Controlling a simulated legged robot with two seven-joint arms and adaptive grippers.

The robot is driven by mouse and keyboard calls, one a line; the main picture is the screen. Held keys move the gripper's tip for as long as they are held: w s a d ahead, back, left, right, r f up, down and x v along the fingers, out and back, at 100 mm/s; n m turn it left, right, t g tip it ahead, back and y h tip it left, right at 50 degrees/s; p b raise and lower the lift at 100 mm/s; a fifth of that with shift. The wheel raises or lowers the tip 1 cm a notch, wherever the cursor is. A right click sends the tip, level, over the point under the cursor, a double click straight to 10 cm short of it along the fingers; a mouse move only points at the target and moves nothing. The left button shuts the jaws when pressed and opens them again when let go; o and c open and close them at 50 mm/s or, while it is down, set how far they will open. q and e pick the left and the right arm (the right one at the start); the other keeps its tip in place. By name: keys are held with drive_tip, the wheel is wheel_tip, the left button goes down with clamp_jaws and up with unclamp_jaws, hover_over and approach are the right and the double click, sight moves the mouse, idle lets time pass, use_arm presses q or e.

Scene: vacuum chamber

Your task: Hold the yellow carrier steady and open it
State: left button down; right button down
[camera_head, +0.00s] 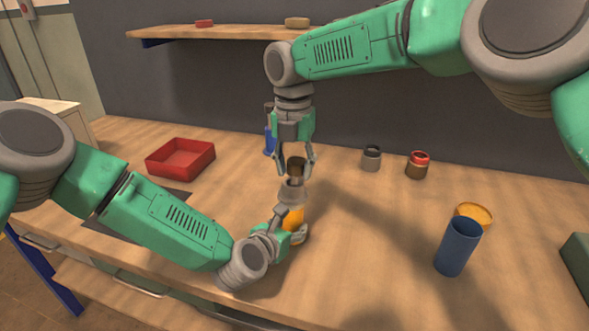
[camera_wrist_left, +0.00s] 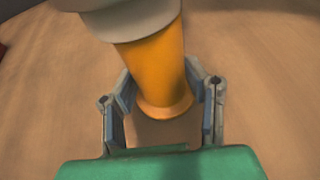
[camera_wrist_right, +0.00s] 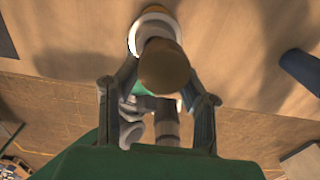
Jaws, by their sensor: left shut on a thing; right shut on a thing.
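The yellow carrier (camera_head: 293,217) stands near the table's front middle, with an orange-yellow body, a grey upper part (camera_head: 291,192) and a brown top knob (camera_head: 296,164). My left gripper (camera_head: 290,226) is shut around the lower body; the left wrist view shows the yellow body (camera_wrist_left: 158,70) between its fingers. My right gripper (camera_head: 296,168) points down from above and is shut on the brown knob, which also shows in the right wrist view (camera_wrist_right: 163,68). The grey part sits above the yellow body. Whether the knob is separated from the grey part I cannot tell.
A red tray (camera_head: 181,158) and a dark mat (camera_head: 110,228) are at left. A blue object (camera_head: 269,141) stands behind my right gripper. A grey jar (camera_head: 371,158), a red-topped jar (camera_head: 417,165), a blue cup (camera_head: 457,248) and an orange bowl (camera_head: 474,212) are at right.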

sight(294, 163)
use_arm(q)
drive_tip(key=shift+s+a+f, duration=0.15)
drive_tip(key=shift+f, duration=0.25)
use_arm(e)
drive_tip(key=shift+r, duration=2)
use_arm(q)
drive_tip(key=c, duration=0.8)
unclamp_jaws()
use_arm(e)
drive_tip(key=shift+w, duration=0.1)
use_arm(q)
drive_tip(key=shift+r, duration=0.1)
use_arm(e)
drive_tip(key=shift+w+f, duration=0.1)
use_arm(q)
drive_tip(key=shift+r, duration=0.15)
